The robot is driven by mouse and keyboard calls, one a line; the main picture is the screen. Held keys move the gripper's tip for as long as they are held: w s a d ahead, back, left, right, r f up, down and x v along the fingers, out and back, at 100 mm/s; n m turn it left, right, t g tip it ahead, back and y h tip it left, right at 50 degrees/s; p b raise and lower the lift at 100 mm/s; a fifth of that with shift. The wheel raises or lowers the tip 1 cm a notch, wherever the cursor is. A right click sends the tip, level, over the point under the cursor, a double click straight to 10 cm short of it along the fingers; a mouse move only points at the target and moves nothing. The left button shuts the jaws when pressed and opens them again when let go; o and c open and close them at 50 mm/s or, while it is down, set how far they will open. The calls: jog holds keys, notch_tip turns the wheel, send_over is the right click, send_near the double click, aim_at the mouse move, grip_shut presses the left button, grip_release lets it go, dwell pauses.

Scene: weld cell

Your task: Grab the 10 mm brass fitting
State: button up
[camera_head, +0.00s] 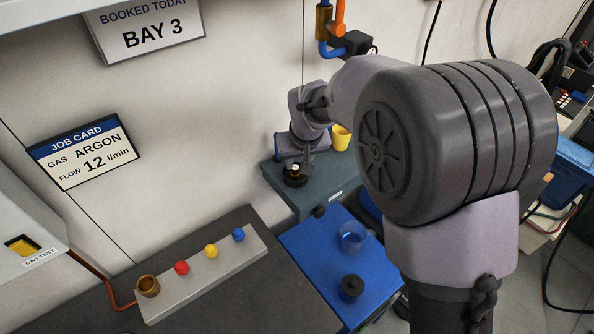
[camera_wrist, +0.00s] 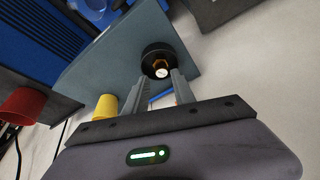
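A small fitting with a pale round face and a brass-coloured edge (camera_wrist: 161,72) sits in a round black holder (camera_wrist: 153,52) on a grey-blue box. In the head view the black holder (camera_head: 296,181) is below my gripper (camera_head: 293,166). In the wrist view my gripper (camera_wrist: 160,80) is open, with its two fingers apart and the fitting lined up between their tips. I cannot tell whether the fingers touch it. No size mark is readable on it.
The grey-blue box (camera_head: 318,192) also carries a yellow cup (camera_head: 341,138). A blue surface (camera_head: 310,252) holds a clear blue cup (camera_head: 352,236) and a black cylinder (camera_head: 351,288). A pale rail (camera_head: 190,286) bears a brass-coloured piece (camera_head: 147,286) and red, yellow and blue knobs. A red cup (camera_wrist: 20,106) shows too.

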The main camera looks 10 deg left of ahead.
aim_at(295, 167)
jog(key=b+x, duration=0.1)
jog(key=x, duration=0.4)
jog(key=shift+w+a+r, duration=0.1)
jog(key=shift+a+r, duration=0.05)
jog(key=shift+a, duration=0.05)
jog(key=shift+r, duration=0.1)
jog(key=shift+c, duration=0.6)
grip_shut()
